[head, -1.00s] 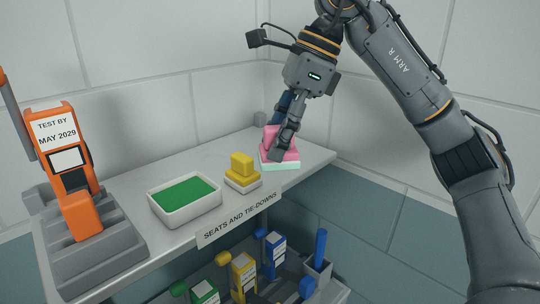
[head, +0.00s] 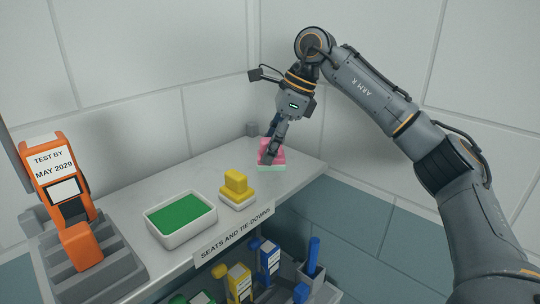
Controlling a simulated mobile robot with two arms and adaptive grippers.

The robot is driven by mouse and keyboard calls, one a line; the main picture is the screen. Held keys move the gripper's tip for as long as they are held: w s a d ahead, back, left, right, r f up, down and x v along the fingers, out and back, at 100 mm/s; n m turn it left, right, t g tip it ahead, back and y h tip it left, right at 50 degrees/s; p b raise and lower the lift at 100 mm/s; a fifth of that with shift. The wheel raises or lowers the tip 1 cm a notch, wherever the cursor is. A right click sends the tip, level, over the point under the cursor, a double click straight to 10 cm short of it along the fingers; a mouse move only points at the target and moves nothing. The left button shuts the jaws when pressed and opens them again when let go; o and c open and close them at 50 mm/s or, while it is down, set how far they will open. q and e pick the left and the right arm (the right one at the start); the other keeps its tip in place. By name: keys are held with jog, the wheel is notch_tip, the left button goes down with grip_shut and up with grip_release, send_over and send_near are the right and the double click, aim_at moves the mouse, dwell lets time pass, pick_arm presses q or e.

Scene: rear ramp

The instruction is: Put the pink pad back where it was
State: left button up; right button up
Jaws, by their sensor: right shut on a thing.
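The pink pad (head: 277,155) has a pale mint-white base and is at the far right part of the grey shelf top (head: 200,182). My right gripper (head: 271,152) comes down from above and is shut on the pad, covering part of its left side. I cannot tell whether its base rests on the shelf or is just above it. A similar yellow pad (head: 236,186) on a white base stands nearer, to the left of it. My left gripper is not in view.
A white tray with a green filling (head: 181,216) is left of the yellow pad. An orange tester (head: 77,235) stands in a grey holder at far left. Tagged yellow, blue and green items are on the lower shelf.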

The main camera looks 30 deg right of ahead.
jog(key=shift+w+d+f, duration=0.15)
jog(key=shift+w+f, duration=0.2)
jog(key=shift+f, duration=0.1)
notch_tip(320, 180, down, 3)
jog(key=shift+w+f+p, duration=0.1)
jog(key=shift+f+p, duration=0.05)
jog(key=shift+p, duration=0.25)
jog(key=shift+d, duration=0.1)
jog(key=shift+f, duration=0.2)
jog(key=o, duration=1.1)
